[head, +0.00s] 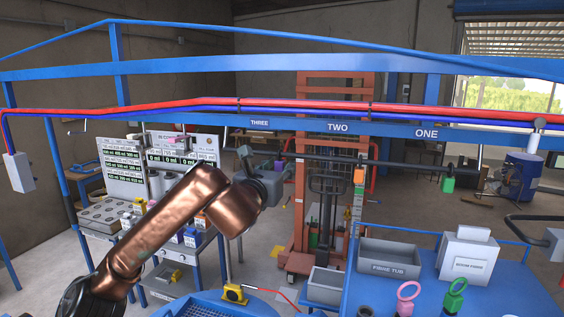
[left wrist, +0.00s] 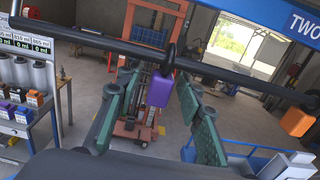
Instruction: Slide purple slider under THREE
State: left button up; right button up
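The purple slider (left wrist: 159,90) hangs from a black rail (left wrist: 215,71) in the left wrist view. In the head view only a small part of the purple slider (head: 279,165) shows beside my left gripper (head: 272,178), slightly right of the THREE label (head: 259,122). My left gripper's green fingers (left wrist: 158,105) are spread apart, with the purple slider seen between their tips and a visible gap on each side. I cannot tell how deep the slider lies between them. My right gripper is not in view.
An orange slider (head: 359,175) hangs under TWO (head: 338,127), and a green slider (head: 448,184) hangs under ONE (head: 427,134). A blue beam runs above the rail. A blue table (head: 408,262) with grey bins stands at the lower right. A shelf of containers stands at left.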

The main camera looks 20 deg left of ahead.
pick_arm(q)
jog(key=shift+w, duration=0.1)
jog(key=shift+c, duration=0.5)
grip_shut()
